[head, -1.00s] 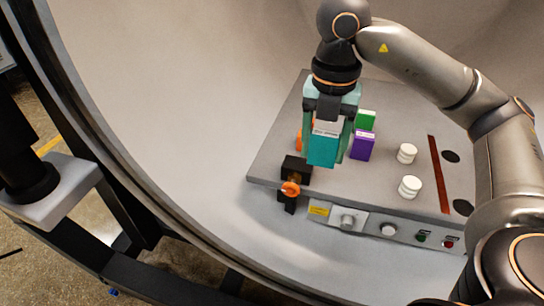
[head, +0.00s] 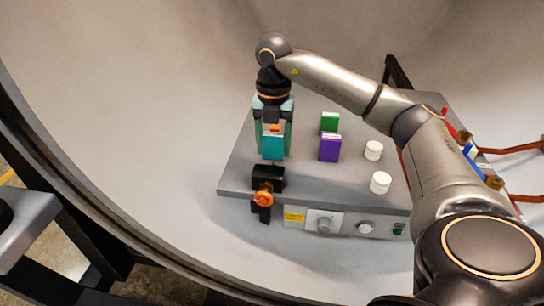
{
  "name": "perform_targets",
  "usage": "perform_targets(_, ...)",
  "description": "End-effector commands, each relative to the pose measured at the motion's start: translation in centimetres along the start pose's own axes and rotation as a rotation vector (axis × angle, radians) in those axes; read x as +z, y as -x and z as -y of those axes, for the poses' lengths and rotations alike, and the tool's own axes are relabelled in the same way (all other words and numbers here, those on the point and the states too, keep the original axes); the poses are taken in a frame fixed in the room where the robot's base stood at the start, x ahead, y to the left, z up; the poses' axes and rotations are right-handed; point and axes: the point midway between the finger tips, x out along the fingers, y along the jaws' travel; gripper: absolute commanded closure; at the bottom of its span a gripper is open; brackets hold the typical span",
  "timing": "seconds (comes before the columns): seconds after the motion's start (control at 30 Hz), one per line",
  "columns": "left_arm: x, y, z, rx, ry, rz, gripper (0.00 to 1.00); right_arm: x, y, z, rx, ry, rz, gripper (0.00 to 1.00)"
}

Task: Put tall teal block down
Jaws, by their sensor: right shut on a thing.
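My right gripper (head: 273,130) hangs pointing down over the left part of the grey panel. It is shut on the tall teal block (head: 273,149), which is upright between its light teal fingers. I cannot tell whether the block's base touches the panel. A bit of orange (head: 275,128) shows between the fingers just above the teal block. My left gripper is not in view.
The grey panel (head: 235,175) carries a purple block (head: 330,148), a green block (head: 330,122) and white round pieces (head: 381,183). A black fixture with an orange knob (head: 263,198) sits at its front edge, close before the teal block. Red and blue handled valves (head: 469,152) are at right.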

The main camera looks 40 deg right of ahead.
Motion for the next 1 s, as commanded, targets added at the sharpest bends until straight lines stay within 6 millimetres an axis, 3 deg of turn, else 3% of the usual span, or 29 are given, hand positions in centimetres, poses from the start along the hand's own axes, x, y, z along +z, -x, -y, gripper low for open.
perform_targets(0.17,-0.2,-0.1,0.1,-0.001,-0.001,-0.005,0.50,0.7,-0.8,-0.3,0.001,0.000,0.000,1.00)
perform_targets(0.43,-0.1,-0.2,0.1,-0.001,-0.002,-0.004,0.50,1.1,-4.3,-0.4,0.000,0.001,0.001,1.00)
perform_targets(0.8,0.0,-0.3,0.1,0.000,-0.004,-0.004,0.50,1.1,-4.7,-0.5,0.001,0.000,0.002,1.00)
perform_targets(0.83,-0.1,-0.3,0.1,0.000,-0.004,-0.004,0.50,1.1,-4.7,-0.5,0.001,0.001,0.001,0.36)
perform_targets(1.0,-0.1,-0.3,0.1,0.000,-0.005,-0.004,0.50,1.1,-4.7,-0.5,0.001,0.001,0.001,0.17)
